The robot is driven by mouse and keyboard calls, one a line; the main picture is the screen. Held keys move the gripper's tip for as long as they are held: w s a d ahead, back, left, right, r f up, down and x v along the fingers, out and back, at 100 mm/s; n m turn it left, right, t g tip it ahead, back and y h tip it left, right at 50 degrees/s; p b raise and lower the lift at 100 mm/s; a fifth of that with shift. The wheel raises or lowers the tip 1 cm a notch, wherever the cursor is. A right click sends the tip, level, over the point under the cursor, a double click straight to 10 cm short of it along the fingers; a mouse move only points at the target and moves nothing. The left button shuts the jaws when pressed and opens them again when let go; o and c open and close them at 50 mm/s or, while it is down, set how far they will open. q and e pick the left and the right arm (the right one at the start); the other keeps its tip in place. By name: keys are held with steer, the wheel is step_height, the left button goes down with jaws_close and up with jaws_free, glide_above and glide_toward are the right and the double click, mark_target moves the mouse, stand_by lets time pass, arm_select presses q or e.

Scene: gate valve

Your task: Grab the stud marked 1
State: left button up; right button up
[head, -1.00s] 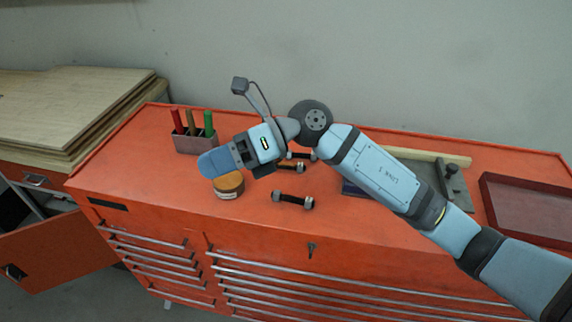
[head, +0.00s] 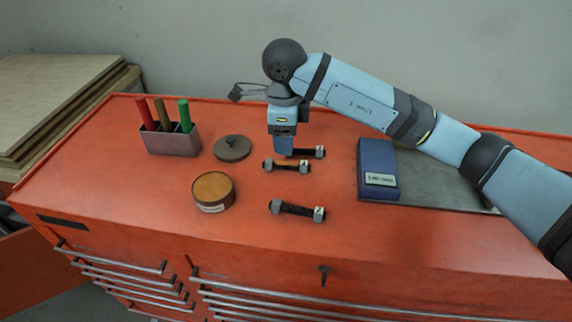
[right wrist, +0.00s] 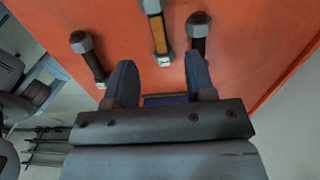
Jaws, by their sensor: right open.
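Three dark studs with grey nuts lie on the red cabinet top: a back one (head: 318,152), a middle one with an orange-brown shank (head: 287,165) and a front one (head: 296,209). Small pale tags show on their ends, but I cannot read which is marked 1. My right gripper (head: 284,152) points down above the back and middle studs, open and empty. In the right wrist view, the gripper (right wrist: 159,60) has the middle stud (right wrist: 158,33) showing between its fingers. The back stud (right wrist: 198,46) is by the right finger and the front stud (right wrist: 90,59) is further left.
A round tin (head: 213,190) and a dark lid (head: 232,149) lie left of the studs. A pen holder (head: 173,141) stands at the back left. A blue box (head: 377,168) and a grey plate (head: 435,188) are to the right. The front strip is clear.

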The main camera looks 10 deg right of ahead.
mark_target(286, 163)
steer(key=f, duration=0.7)
steer(key=shift+s+d+f+p, duration=0.2)
steer(key=shift+f+p, duration=0.1)
steer(key=shift+p, duration=0.1)
jaws_close()
